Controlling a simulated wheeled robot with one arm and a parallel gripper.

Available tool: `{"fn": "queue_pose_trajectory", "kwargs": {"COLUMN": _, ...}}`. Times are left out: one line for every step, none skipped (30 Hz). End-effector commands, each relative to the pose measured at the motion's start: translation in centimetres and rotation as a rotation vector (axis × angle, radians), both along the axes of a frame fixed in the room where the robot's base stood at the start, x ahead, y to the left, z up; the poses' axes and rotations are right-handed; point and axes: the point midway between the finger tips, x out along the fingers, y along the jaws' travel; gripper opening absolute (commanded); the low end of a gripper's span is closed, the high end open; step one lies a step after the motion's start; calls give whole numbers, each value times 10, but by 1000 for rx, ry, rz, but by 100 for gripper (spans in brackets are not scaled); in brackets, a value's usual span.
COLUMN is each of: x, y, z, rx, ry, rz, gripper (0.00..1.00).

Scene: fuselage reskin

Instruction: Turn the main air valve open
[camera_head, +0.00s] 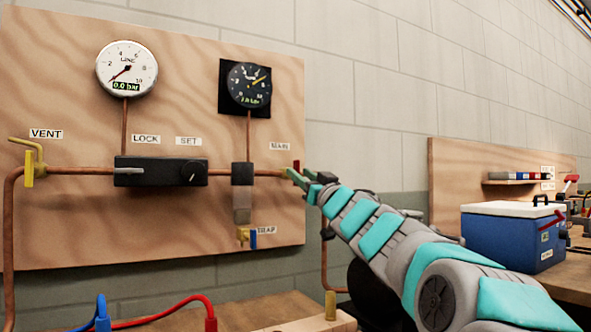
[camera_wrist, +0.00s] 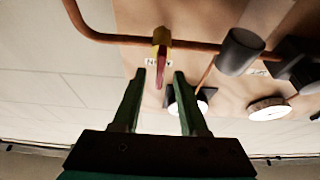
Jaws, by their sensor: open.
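The main air valve sits on the copper pipe at the board's right edge, below the MAIN label. Its red handle (camera_head: 297,165) is mostly hidden behind my gripper (camera_head: 293,176) in the head view. In the wrist view the valve's yellow body (camera_wrist: 161,37) and red handle (camera_wrist: 162,66) show clearly, the handle standing crosswise to the pipe. My gripper (camera_wrist: 159,74) is open, with one green finger on each side of the handle in that picture. I cannot tell whether either finger touches it.
The LINE gauge (camera_head: 127,69) reads 0.0 bar. A second, dark gauge (camera_head: 249,85) hangs right of it. A black regulator block (camera_head: 160,171), a filter (camera_head: 242,190) and a yellow vent valve (camera_head: 29,168) share the pipe. A blue cooler (camera_head: 506,242) stands at right.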

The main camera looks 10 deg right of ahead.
Motion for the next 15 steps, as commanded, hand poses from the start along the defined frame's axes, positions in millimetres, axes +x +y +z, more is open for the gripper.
{"fn": "queue_pose_trajectory", "kwargs": {"x": 7, "y": 3, "z": 3, "rx": -1, "ry": 0, "rz": 1, "gripper": 42}}
{"fn": "queue_pose_trajectory", "kwargs": {"x": 10, "y": 3, "z": 5, "rx": -1, "ry": 0, "rz": 1, "gripper": 42}}
{"fn": "queue_pose_trajectory", "kwargs": {"x": 13, "y": 4, "z": 6, "rx": -2, "ry": -1, "rz": 0, "gripper": 42}}
{"fn": "queue_pose_trajectory", "kwargs": {"x": 15, "y": 5, "z": 7, "rx": -2, "ry": -1, "rz": -1, "gripper": 42}}
{"fn": "queue_pose_trajectory", "kwargs": {"x": 17, "y": 5, "z": 8, "rx": -1, "ry": 0, "rz": 0, "gripper": 42}}
{"fn": "queue_pose_trajectory", "kwargs": {"x": 19, "y": 6, "z": 9, "rx": 0, "ry": 0, "rz": 0, "gripper": 42}}
{"fn": "queue_pose_trajectory", "kwargs": {"x": 21, "y": 7, "z": 9, "rx": 0, "ry": 1, "rz": 0, "gripper": 42}}
{"fn": "queue_pose_trajectory", "kwargs": {"x": 22, "y": 7, "z": 10, "rx": 0, "ry": 0, "rz": 0, "gripper": 42}}
{"fn": "queue_pose_trajectory", "kwargs": {"x": 23, "y": 8, "z": 11, "rx": 0, "ry": 0, "rz": -1, "gripper": 42}}
{"fn": "queue_pose_trajectory", "kwargs": {"x": 24, "y": 8, "z": 11, "rx": -1, "ry": 0, "rz": -1, "gripper": 42}}
{"fn": "queue_pose_trajectory", "kwargs": {"x": 25, "y": 8, "z": 11, "rx": -1, "ry": 0, "rz": -1, "gripper": 42}}
{"fn": "queue_pose_trajectory", "kwargs": {"x": 25, "y": 8, "z": 11, "rx": -1, "ry": 0, "rz": -1, "gripper": 42}}
{"fn": "queue_pose_trajectory", "kwargs": {"x": 26, "y": 8, "z": 11, "rx": -1, "ry": 0, "rz": -1, "gripper": 42}}
{"fn": "queue_pose_trajectory", "kwargs": {"x": 26, "y": 8, "z": 11, "rx": -1, "ry": 0, "rz": -1, "gripper": 42}}
{"fn": "queue_pose_trajectory", "kwargs": {"x": 26, "y": 8, "z": 11, "rx": -1, "ry": 0, "rz": -1, "gripper": 42}}
